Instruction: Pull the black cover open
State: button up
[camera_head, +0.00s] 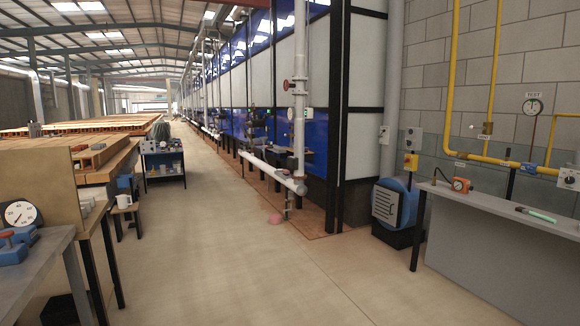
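I cannot pick out the black cover for certain. A blue machine (404,195) stands on the floor at right of centre, against the wall. Its front has a pale slatted panel (386,207), and a black base (394,236) is under it. A dark cart (165,167) with small items on it stands further back on the left. Part of a black object (62,311) shows on the floor at the lower left, under the table. No lid can be seen open on any of these. My gripper is not in view.
A grey bench (490,250) with an orange gauge (461,185) and a green-handled tool (537,214) fills the right. A table (38,252) with a dial (20,214) and stacked brick-coloured boards (105,157) line the left.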

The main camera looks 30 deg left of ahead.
aim_at(289, 161)
jog(key=i+u, duration=0.75)
jog(key=i+j+u, duration=0.15)
jog(key=i+u, duration=0.75)
jog(key=i, duration=2)
jog(key=i+z, duration=0.1)
jog(key=i, duration=1.95)
jog(key=i+z, duration=0.15)
jog(key=i, duration=0.35)
jog(key=i+z, duration=0.2)
jog(key=i, duration=0.3)
jog(key=i+j+z, duration=0.15)
jog(key=i, duration=0.35)
jog(key=i+j+z, duration=0.2)
jog(key=i, duration=0.3)
jog(key=i+j+z, duration=0.15)
jog(key=i+z, duration=0.2)
jog(key=i+j+z, duration=0.35)
jog(key=i, duration=0.15)
jog(key=i+j+z, duration=0.3)
jog(key=i+l, duration=0.05)
jog(key=i, duration=0.05)
